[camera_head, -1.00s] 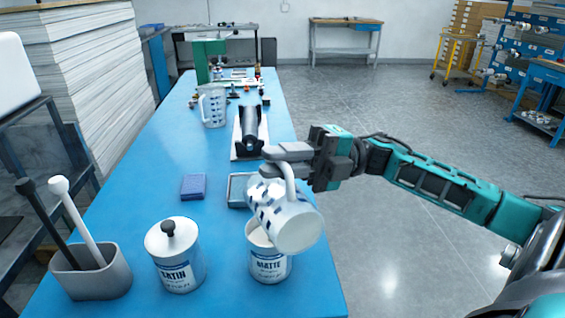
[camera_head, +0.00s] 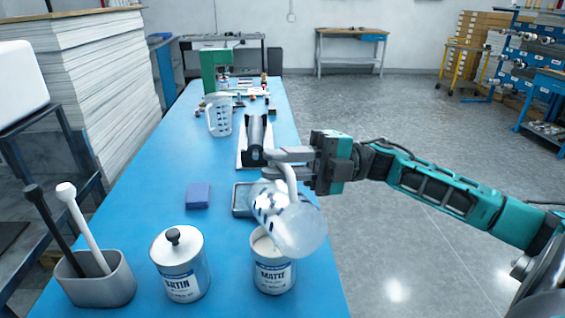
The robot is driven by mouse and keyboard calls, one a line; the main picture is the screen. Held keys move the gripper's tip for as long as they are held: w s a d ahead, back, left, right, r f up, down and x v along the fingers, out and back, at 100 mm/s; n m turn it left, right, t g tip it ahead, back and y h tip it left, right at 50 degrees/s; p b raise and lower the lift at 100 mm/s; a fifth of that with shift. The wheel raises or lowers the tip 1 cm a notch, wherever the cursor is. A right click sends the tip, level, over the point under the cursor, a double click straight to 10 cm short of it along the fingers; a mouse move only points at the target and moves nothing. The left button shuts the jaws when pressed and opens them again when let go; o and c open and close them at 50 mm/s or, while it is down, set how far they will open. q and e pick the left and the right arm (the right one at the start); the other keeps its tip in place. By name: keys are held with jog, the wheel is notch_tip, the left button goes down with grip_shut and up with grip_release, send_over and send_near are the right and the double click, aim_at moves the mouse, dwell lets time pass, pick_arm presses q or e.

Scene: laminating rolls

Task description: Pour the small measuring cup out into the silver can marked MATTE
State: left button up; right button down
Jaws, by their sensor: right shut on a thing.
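The small measuring cup (camera_head: 290,222), clear with blue markings, is strongly tilted above the silver can marked MATTE (camera_head: 273,275). The can stands upright and open at the table's front right, with pale content in its mouth. The cup covers the right part of that mouth. My right gripper (camera_head: 277,163) is shut on the cup's handle, above and behind the can. The cup looks see-through, with little or no white left inside; I see no clear stream. My left gripper is not in view.
A lidded can marked SATIN (camera_head: 181,268) stands left of the MATTE can. A grey holder (camera_head: 97,283) with two rods is at front left. A blue block (camera_head: 198,196), a grey tray (camera_head: 241,200) and a larger measuring jug (camera_head: 219,117) stand farther back.

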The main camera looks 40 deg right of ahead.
dwell(0.5)
jog(key=shift+w+d+r+m, duration=0.1)
jog(key=shift+w+d+m, duration=0.05)
jog(key=shift+w+m, duration=0.4)
jog(key=shift+w+d+r+m, duration=0.1)
jog(key=shift+w+m, duration=0.45)
dwell(0.8)
dwell(1.3)
jog(key=shift+s, duration=0.1)
dwell(0.4)
jog(key=shift+s+a+r+n+b, duration=0.15)
jog(key=shift+s+n+b, duration=0.1)
jog(key=shift+s+n, duration=0.4)
jog(key=shift+s+a+n+b, duration=0.1)
jog(key=shift+s+n+b, duration=0.15)
jog(key=shift+s+n, duration=0.35)
jog(key=shift+s+a+r+n+g, duration=0.15)
jog(key=shift+s+n+g, duration=0.3)
jog(key=shift+n, duration=0.2)
jog(key=shift+s, duration=0.1)
